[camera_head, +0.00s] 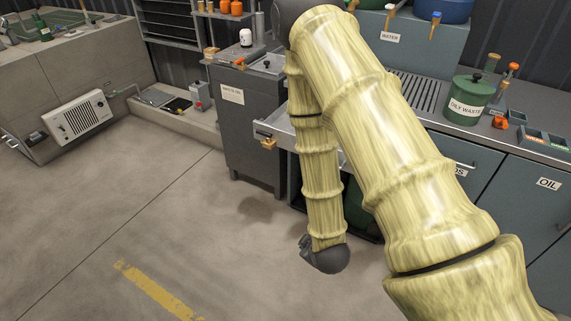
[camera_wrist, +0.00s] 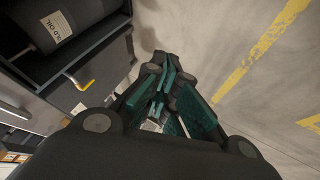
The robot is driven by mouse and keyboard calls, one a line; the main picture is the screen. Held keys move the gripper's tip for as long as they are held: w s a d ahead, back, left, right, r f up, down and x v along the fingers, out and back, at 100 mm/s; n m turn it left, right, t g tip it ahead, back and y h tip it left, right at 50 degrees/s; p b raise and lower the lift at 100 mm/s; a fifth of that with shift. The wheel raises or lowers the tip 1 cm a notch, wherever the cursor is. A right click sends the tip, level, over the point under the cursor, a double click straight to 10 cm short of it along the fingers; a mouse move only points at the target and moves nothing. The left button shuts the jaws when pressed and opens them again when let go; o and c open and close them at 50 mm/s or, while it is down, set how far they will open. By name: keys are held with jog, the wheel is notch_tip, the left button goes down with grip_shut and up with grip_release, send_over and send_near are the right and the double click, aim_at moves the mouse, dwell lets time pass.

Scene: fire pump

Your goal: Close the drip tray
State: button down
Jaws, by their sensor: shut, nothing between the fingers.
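The drip tray (camera_head: 282,132) juts out as a pale, shallow drawer from under the worktop in the head view, with an orange-yellow handle (camera_head: 268,144) at its front. My arm covers much of it. In the wrist view a yellow handle (camera_wrist: 78,81) on a grey bar shows at left, apparently the tray's. My gripper (camera_wrist: 166,75) is shut and empty there, its teal finger pads together above the floor. It is to the right of the handle and apart from it. In the head view the fingers are not visible; only my dark wrist end shows below the tray.
A drum labelled old oil (camera_wrist: 55,28) lies at the wrist view's upper left. A dark grey cabinet (camera_head: 247,135) stands left of the tray, and blue-grey cabinets (camera_head: 540,205) stand right. The concrete floor (camera_head: 140,210) in front is clear, with a yellow line (camera_head: 155,290).

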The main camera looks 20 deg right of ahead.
jog(key=w+r+n+t+b, duration=0.2)
jog(key=w+n+t+b, duration=0.1)
jog(key=w+b, duration=0.35)
jog(key=w+r+n+t+b, duration=0.3)
jog(key=w+b, duration=0.2)
jog(key=w, duration=0.2)
jog(key=n+t+h+b, duration=0.1)
jog(key=n+t+b, duration=0.4)
jog(key=b, duration=0.2)
send_near(282, 140)
jog(key=shift+m, duration=0.3)
jog(key=shift+w+d+r+b, duration=0.15)
jog(key=shift+w+b, duration=0.3)
jog(key=shift+w, duration=0.6)
jog(key=shift+w+d+r+b, duration=0.1)
jog(key=shift+w+d+b, duration=0.25)
jog(key=shift+w, duration=0.75)
jog(key=shift+a, duration=0.25)
